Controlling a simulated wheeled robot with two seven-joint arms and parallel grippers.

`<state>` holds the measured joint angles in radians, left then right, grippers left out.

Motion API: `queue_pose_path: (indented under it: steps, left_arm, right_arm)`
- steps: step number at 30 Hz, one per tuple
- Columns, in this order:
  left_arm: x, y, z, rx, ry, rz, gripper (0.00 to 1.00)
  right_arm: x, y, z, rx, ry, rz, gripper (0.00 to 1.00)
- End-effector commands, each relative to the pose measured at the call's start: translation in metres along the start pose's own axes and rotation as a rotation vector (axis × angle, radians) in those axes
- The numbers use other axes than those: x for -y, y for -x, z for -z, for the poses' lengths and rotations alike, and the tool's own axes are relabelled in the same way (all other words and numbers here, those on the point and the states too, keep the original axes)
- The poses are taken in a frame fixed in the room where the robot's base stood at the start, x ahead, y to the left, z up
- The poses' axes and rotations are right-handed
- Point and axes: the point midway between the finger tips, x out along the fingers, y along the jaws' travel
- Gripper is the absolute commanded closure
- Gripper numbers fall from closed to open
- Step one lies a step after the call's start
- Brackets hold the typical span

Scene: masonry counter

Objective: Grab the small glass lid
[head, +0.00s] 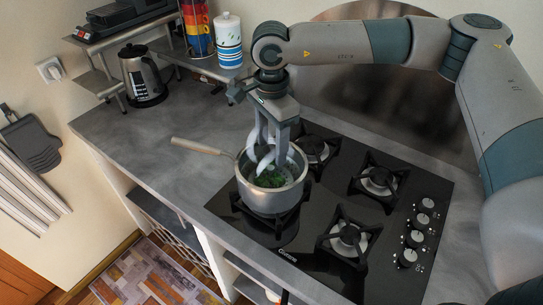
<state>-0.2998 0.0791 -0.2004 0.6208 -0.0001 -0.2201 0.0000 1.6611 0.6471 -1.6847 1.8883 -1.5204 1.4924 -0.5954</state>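My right gripper (267,158) points down at the mouth of a steel saucepan (272,201) on the front left burner. Pale curved shapes show between and beside its fingers, and I cannot tell whether they are finger parts or a held thing. Green food (268,179) lies in the saucepan, whose handle (202,146) points left. I cannot make out a glass lid for certain anywhere in view. My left gripper is not in view.
The black gas hob (300,243) has several burners and a row of knobs (418,232) on the right. A kettle (141,76), a blue and white canister (228,40) and stacked coloured cups (196,28) stand at the back left. The grey counter (150,130) left of the saucepan is clear.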

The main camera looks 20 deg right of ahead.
Motion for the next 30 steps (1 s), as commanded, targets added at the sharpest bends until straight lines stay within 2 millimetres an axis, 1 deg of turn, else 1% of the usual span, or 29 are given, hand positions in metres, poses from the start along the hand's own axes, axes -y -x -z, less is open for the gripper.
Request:
queue_pose_path:
  steps: [4, 15, 16, 17, 18, 20, 21, 22, 30]
  left_arm:
    - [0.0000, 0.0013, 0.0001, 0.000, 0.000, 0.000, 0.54]
    - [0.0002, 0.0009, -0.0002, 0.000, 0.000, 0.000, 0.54]
    - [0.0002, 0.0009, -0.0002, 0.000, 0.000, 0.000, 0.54]
    - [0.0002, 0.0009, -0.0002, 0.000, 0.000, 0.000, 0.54]
    - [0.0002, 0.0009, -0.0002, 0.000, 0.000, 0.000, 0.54]
    - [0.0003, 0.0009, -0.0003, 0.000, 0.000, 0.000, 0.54]
    - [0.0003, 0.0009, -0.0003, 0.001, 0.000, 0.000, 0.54]
    - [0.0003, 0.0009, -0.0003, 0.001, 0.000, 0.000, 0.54]
    - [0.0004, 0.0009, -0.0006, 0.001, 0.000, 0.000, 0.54]
  right_arm:
    - [-0.0002, -0.0039, -0.0001, 0.000, 0.001, 0.000, 0.48]
    - [0.0000, -0.0034, 0.0000, 0.000, 0.001, 0.001, 0.48]
    - [0.0000, -0.0034, 0.0000, 0.000, 0.001, 0.000, 0.52]
    - [0.0000, -0.0034, 0.0000, 0.000, 0.001, 0.001, 0.60]
    - [0.0000, -0.0034, 0.0000, 0.000, 0.001, 0.001, 0.69]
    - [0.0000, -0.0033, 0.0000, 0.000, 0.001, 0.001, 0.83]
    - [0.0000, -0.0033, 0.0000, 0.000, 0.001, 0.001, 0.93]
    - [0.0000, -0.0033, 0.0000, 0.000, 0.001, 0.001, 1.00]
    - [0.0003, -0.0026, 0.0000, 0.000, 0.001, 0.002, 1.00]
